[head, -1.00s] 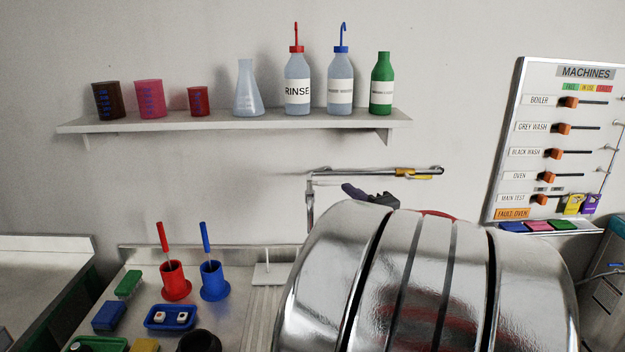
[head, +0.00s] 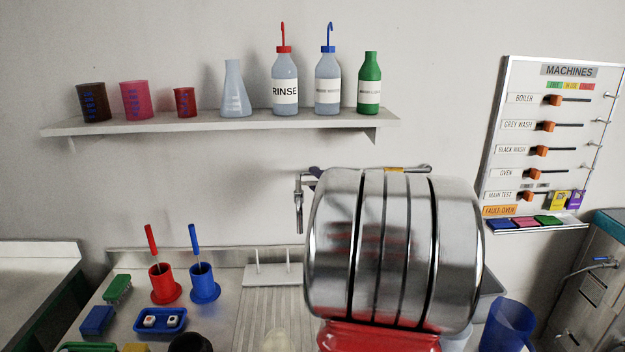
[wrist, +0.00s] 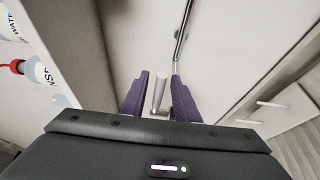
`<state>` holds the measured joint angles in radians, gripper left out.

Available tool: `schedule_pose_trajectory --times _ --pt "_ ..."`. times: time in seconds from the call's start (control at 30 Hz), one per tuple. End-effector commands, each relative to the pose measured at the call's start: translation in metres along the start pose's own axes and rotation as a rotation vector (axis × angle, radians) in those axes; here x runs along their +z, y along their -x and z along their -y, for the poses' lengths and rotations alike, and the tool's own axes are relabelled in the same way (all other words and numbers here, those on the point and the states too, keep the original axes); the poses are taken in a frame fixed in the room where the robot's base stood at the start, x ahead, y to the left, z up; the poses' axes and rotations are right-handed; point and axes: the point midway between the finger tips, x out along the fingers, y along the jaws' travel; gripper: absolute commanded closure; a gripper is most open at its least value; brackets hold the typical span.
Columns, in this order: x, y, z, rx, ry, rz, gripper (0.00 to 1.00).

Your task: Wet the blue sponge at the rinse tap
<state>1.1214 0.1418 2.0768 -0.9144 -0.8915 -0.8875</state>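The rinse tap (head: 299,205) is on the back wall, a silver pipe with a down-turned spout. Its wall pipe has a yellow part (head: 395,169), partly covered by my arm. My gripper (wrist: 159,98) shows two purple fingers set apart in the wrist view. A short grey cylinder, seemingly part of the tap, stands between them with gaps on both sides. In the head view my gripper is mostly hidden behind my arm. A blue block that looks like the blue sponge (head: 97,320) lies at the left of the worktop, away from my gripper.
A green block (head: 117,288), red holder (head: 165,285), blue holder (head: 204,284) and blue tray (head: 161,321) stand on the worktop. A shelf (head: 220,122) with bottles and beakers is above. A blue jug (head: 507,325) stands lower right. The MACHINES board (head: 550,140) hangs right.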

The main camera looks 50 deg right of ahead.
Motion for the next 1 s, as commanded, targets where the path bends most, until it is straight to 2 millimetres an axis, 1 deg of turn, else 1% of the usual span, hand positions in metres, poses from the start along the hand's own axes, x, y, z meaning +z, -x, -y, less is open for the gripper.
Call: schedule_pose_trajectory --times 0.03,0.1,0.2,0.3,0.53,0.93,1.0 --pt "-0.001 -0.007 0.0 0.0 0.0 -0.002 0.72" --pt "0.0 -0.014 0.0 0.0 0.0 -0.001 0.72" --pt "0.0 -0.021 0.0 0.0 -0.001 0.0 0.72" --pt "0.0 -0.024 0.0 0.0 -0.001 0.0 0.72" --pt "0.001 -0.024 0.0 0.0 0.0 0.001 0.72" --pt "0.001 -0.023 0.0 0.0 -0.001 0.001 0.99" --pt "0.001 -0.023 0.0 0.0 -0.001 0.002 1.0"
